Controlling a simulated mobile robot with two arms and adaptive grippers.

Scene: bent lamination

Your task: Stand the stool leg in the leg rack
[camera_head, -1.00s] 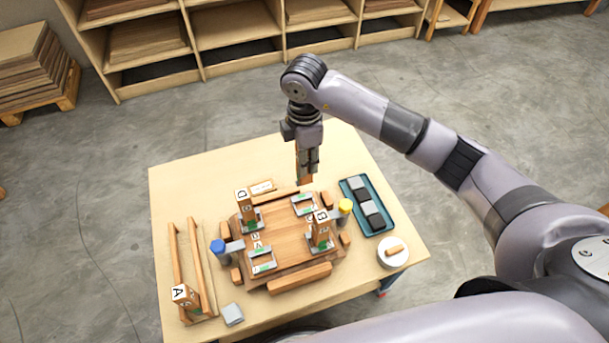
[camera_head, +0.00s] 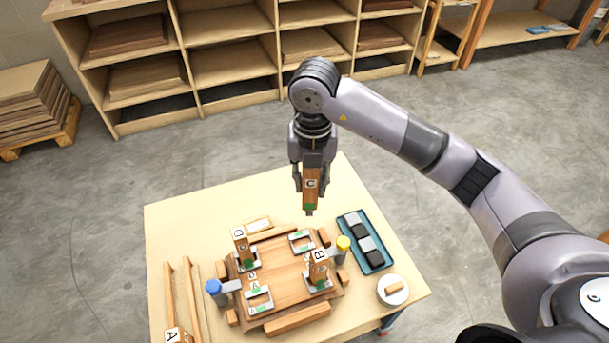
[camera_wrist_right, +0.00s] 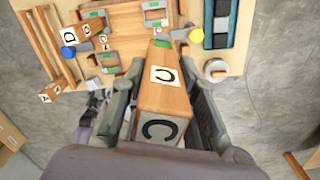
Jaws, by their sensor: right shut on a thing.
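My right gripper (camera_head: 309,178) is shut on the wooden stool leg marked C (camera_head: 311,190) and holds it upright above the back of the table. The leg has a green lower end. In the right wrist view, leg C (camera_wrist_right: 164,92) sits between the two fingers. Legs D (camera_head: 240,244) and B (camera_head: 319,266) stand in metal brackets on a wooden board (camera_head: 285,265). Two brackets, at the back (camera_head: 301,241) and front (camera_head: 259,299), hold no leg. A block marked A (camera_head: 175,335) is at two wooden rails (camera_head: 170,292), cut off by the frame edge. I cannot tell which fixture is the leg rack.
A blue-capped clamp (camera_head: 214,287) and a yellow-capped clamp (camera_head: 343,245) flank the board. A teal tray (camera_head: 377,262) with dark and grey blocks and a round white dish (camera_head: 392,290) are at the right. The table's back left (camera_head: 190,225) is clear.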

